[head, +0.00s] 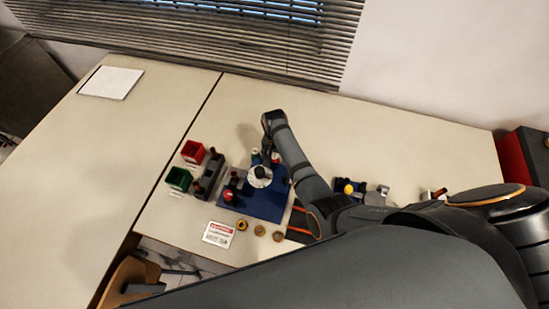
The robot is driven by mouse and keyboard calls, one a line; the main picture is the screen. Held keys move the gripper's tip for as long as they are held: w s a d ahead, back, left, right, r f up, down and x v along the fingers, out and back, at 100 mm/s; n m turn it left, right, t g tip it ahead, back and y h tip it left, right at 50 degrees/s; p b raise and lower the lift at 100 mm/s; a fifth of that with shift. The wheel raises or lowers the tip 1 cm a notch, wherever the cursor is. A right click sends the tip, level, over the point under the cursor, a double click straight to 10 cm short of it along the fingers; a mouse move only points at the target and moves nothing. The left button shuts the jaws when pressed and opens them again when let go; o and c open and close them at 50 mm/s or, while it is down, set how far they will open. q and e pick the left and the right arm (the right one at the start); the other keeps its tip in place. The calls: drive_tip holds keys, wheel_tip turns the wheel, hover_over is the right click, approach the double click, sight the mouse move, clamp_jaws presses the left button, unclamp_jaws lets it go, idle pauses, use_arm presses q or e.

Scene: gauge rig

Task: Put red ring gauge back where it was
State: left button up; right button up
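A blue base plate (262,205) lies on the table with a round white-topped fixture (260,176) on it. A small red part (228,195) sits at the plate's left side, beside a dark upright piece. In front of the plate is a row of small rings; the leftmost ring (241,225) looks reddish and yellow, the others brownish. I cannot tell for sure which is the red ring gauge. My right arm reaches over the plate from the right; my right gripper (268,159) is small and partly hidden near the white-topped fixture, its fingers unclear. My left gripper is not in view.
A red bin (193,151) and a green bin (178,179) stand left of a grey rack (210,175). A label card (218,233) lies at the front edge. A yellow-knobbed fixture (348,188) is right of my arm. The left table is mostly clear.

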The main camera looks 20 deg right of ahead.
sight(275, 156)
wheel_tip(275, 156, up, 12)
drive_tip(key=p, duration=1.1)
drive_tip(key=shift+f, duration=0.2)
drive_tip(key=shift+r, duration=0.35)
